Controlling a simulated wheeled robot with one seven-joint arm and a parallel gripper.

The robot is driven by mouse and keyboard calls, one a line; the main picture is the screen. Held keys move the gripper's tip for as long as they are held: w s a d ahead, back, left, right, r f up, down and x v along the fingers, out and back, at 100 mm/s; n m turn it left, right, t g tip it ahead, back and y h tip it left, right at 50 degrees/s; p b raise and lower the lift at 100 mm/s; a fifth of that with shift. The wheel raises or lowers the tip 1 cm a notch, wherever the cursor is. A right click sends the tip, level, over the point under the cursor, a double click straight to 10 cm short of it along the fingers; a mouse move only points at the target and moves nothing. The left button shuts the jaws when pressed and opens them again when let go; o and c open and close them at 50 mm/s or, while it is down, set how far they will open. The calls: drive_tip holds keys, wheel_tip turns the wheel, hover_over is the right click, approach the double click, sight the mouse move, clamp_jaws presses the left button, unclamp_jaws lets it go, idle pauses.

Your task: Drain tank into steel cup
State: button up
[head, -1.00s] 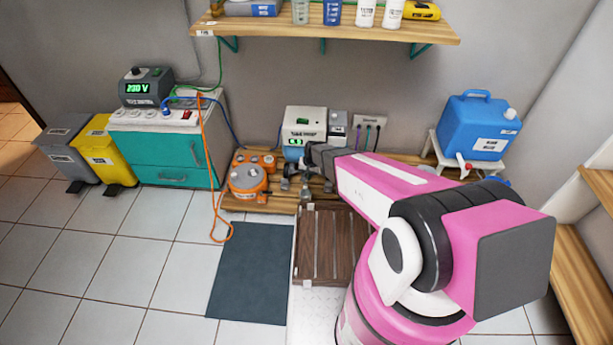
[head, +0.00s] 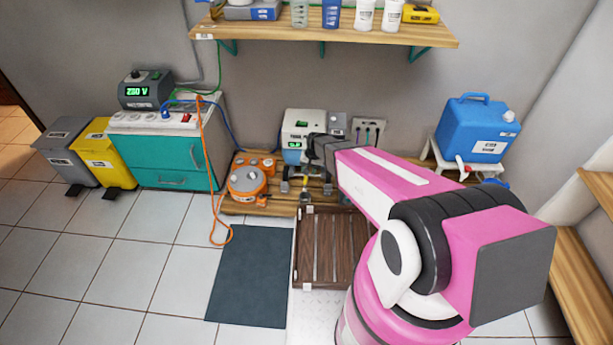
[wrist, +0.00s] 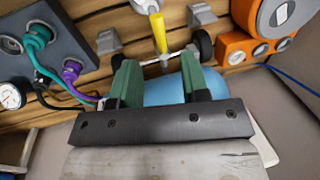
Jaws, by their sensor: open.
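A blue tank (head: 293,156) sits under a white unit at the back wall. In the wrist view the blue tank (wrist: 172,90) lies behind and between my gripper's two green fingers. A yellow lever (wrist: 160,33) stands just beyond the fingertips, by a thin metal bar with dark wheels; it also shows in the head view (head: 305,188). My gripper (wrist: 157,70) is open with nothing held. In the head view its dark end (head: 325,152) is in front of the white unit. I cannot make out a steel cup for certain.
An orange machine (head: 248,180) stands left of the tank, and a grey socket box (wrist: 45,50) with cables is on the other side in the wrist view. A slatted wooden board (head: 325,250) and dark mat (head: 250,275) lie in front. A blue jerrycan (head: 478,128) stands right.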

drive_tip(key=shift+d+r, duration=0.25)
drive_tip(key=shift+r, duration=0.8)
drive_tip(key=shift+d+r, duration=0.2)
drive_tip(key=shift+r, duration=0.8)
